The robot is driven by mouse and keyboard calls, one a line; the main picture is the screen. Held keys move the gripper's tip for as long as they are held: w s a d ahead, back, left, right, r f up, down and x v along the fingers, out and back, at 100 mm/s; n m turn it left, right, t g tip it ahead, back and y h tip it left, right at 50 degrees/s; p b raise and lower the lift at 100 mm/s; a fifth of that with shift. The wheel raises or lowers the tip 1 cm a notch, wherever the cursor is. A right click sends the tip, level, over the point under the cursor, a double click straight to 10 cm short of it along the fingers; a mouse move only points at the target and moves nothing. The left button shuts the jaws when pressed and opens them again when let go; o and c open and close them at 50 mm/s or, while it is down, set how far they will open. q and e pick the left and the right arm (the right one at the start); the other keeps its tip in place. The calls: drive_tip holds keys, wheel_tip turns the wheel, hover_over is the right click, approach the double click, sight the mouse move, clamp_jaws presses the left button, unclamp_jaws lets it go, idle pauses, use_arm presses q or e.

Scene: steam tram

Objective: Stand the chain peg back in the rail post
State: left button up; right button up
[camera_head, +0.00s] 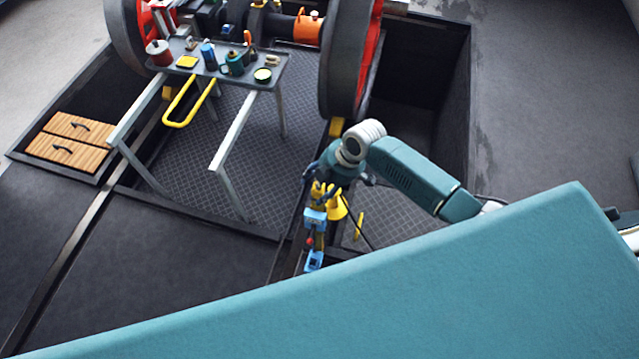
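My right arm comes in from the right, and its gripper (322,192) points down at the edge of the pit, in the middle of the view. Directly below it, in line with it, is a small blue block (315,216) with yellow parts, and below that a red knob. I cannot tell whether the fingers are closed on any of this. A thin yellow upright piece (359,226) stands farther right. I cannot make out which part is the chain peg or the rail post. My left gripper is not in view.
A grey bench (235,78) with cans and tools stands at the upper left, with a yellow loop handle (180,120) at its front. Large dark wheels (345,60) stand behind. Open pits flank the treadplate floor (225,165).

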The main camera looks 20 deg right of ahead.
drive_tip(key=shift+s+d+r, duration=0.1)
drive_tip(key=shift+d+r, duration=0.05)
drive_tip(key=shift+r, duration=0.1)
drive_tip(key=v, duration=1.1)
drive_tip(key=shift+r, duration=0.3)
